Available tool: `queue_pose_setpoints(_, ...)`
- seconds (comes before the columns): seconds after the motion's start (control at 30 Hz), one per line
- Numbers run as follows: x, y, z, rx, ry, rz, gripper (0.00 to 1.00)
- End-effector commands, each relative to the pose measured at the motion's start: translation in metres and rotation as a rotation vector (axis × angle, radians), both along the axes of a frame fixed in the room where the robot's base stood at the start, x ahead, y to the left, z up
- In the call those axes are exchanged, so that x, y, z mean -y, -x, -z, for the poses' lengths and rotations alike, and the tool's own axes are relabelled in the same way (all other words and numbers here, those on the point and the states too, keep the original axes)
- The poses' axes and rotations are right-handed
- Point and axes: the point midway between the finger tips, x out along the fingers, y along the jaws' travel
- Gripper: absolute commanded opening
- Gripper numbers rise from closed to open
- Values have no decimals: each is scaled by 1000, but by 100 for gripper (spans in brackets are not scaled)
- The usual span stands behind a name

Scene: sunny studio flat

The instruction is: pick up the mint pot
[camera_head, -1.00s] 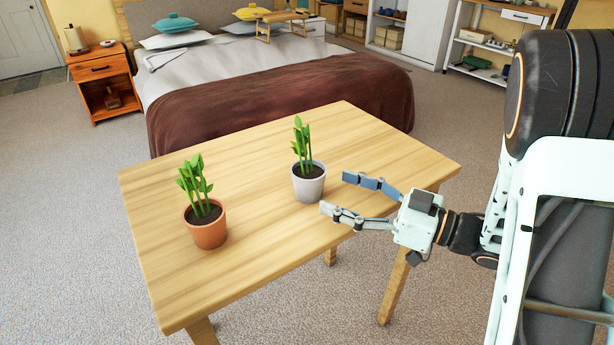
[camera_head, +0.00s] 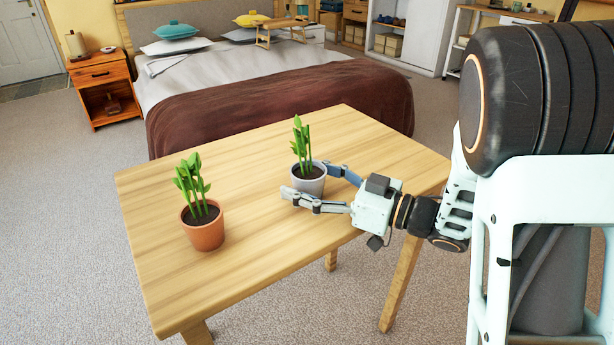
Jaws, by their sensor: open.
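A light grey pot (camera_head: 311,185) with a green leafy plant stands upright on the wooden table (camera_head: 270,255), right of its middle. A terracotta pot (camera_head: 205,235) with a similar plant stands upright to the left of it. Neither pot is mint-coloured, and I cannot tell which plant is mint. My gripper (camera_head: 309,180) is open and comes from the right, low over the table. Its fingers lie around the grey pot, one in front and one behind. The front finger hides the pot's lower part. I cannot tell whether the fingers touch it.
The table is otherwise clear. A bed (camera_head: 280,95) with a brown blanket stands just behind it. An orange nightstand (camera_head: 103,88) is at the back left. Carpet floor (camera_head: 60,230) lies free to the left.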

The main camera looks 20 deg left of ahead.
Motion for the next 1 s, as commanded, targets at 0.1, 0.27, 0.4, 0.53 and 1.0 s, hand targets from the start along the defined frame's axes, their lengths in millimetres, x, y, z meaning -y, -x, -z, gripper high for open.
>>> queue_pose_setpoints(0.1, 0, 0, 0, 0, 0, 0, 62)
queue_pose_setpoints(0.27, 0, 0, 0, 1, 0, 0, 44)
queue_pose_setpoints(0.4, 0, 0, 0, 0, 0, -1, 29)
queue_pose_setpoints(0.53, 0, 0, -1, 1, -1, -1, 17)
queue_pose_setpoints(1.0, -4, -1, -10, 1, -2, 0, 17)
